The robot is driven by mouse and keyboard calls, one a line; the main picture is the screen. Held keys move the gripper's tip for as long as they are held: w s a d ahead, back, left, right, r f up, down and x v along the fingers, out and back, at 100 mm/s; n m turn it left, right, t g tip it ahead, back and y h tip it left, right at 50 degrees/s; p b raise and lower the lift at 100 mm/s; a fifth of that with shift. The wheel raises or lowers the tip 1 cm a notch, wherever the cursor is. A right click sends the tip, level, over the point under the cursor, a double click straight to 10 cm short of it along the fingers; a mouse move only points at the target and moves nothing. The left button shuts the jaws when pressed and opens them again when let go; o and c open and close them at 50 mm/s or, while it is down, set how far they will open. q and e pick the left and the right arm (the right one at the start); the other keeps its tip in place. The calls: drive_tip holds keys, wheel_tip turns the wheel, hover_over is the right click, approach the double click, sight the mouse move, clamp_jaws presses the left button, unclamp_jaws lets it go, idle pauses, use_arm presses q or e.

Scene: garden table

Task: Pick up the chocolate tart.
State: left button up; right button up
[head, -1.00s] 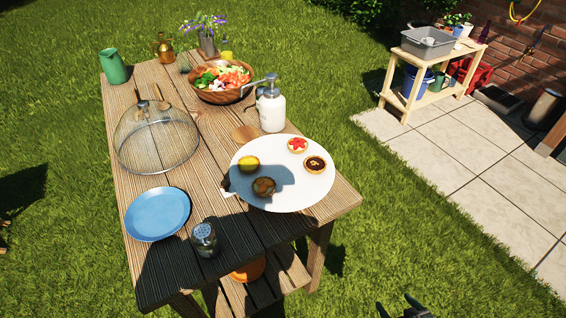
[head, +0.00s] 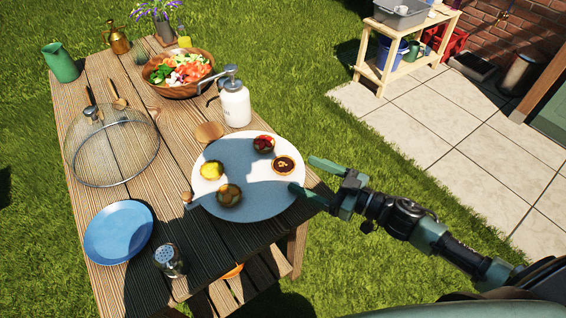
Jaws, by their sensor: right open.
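The chocolate tart (head: 284,165) is a small round tart with a dark filling and a golden crust. It lies near the right edge of a round white plate (head: 206,152) on the wooden table. My right gripper (head: 312,178) reaches in from the right, its two green fingers spread apart and empty. The fingertips are just right of the tart, at the plate's right rim, one farther back and one nearer the front. I cannot tell their exact height over the plate. My left gripper is not in view.
On the plate sit a red-topped tart (head: 263,145), a yellow tart (head: 211,170) and a dark-topped tart (head: 229,195). A white pump bottle (head: 236,104), salad bowl (head: 178,75), mesh dome (head: 112,150), blue plate (head: 118,231) and shaker (head: 169,260) stand around.

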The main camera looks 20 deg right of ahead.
sight(289, 165)
drive_tip(key=x, duration=0.6)
drive_tip(key=shift+p, duration=0.4)
drive_tip(key=shift+s+d, duration=0.1)
drive_tip(key=shift+c, duration=0.3)
drive_tip(key=c, duration=1.4)
drive_tip(key=shift+o, duration=0.2)
drive_tip(key=shift+r, duration=0.1)
